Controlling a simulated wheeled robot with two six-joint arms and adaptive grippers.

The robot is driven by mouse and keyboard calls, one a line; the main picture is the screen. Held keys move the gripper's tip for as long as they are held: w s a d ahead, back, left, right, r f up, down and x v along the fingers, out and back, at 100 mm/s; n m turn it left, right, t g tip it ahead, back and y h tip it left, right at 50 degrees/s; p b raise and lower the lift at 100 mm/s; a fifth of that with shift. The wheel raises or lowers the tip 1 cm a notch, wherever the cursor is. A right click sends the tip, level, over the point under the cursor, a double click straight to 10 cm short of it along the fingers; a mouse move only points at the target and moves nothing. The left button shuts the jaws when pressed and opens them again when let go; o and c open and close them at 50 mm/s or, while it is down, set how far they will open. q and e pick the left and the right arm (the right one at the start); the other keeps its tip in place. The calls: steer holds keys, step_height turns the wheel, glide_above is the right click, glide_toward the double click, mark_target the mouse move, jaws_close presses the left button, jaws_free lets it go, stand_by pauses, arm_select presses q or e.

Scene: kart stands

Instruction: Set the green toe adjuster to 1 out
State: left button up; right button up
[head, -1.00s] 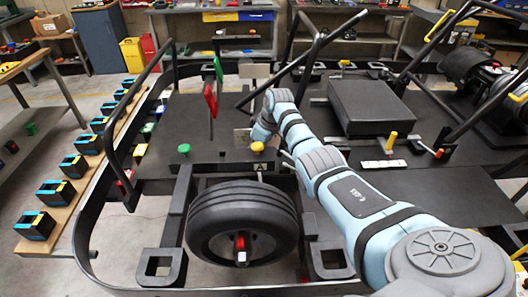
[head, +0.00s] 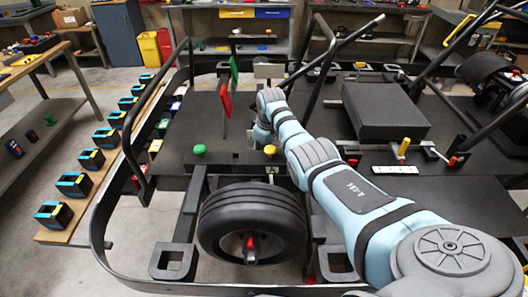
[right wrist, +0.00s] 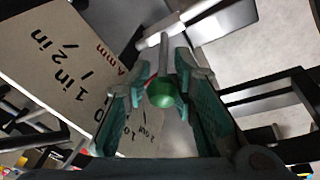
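In the right wrist view a green ball knob (right wrist: 162,93) on a grey stem sits between the teal fingers of my right gripper (right wrist: 164,80). The fingers are close on either side; I cannot tell whether they press on it. A pale scale board (right wrist: 60,65) with black print, including "1 in", "1/2 in" and "0", lies to the left, partly hidden by a finger. The setting cannot be read. In the head view my right arm reaches over the kart stand and hides this knob and the fingers. My left gripper is not in view.
In the head view a yellow knob (head: 270,150) and another green knob (head: 199,150) stand on the black deck, behind a wheel (head: 252,222). Red (head: 225,101) and green upright plates and black frame bars rise near my arm. A black box (head: 385,110) lies right.

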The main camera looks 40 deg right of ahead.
steer(key=shift+s+a+f, duration=0.1)
steer(key=shift+s+a, duration=0.05)
steer(key=shift+s, duration=0.05)
steer(key=v, duration=1.2)
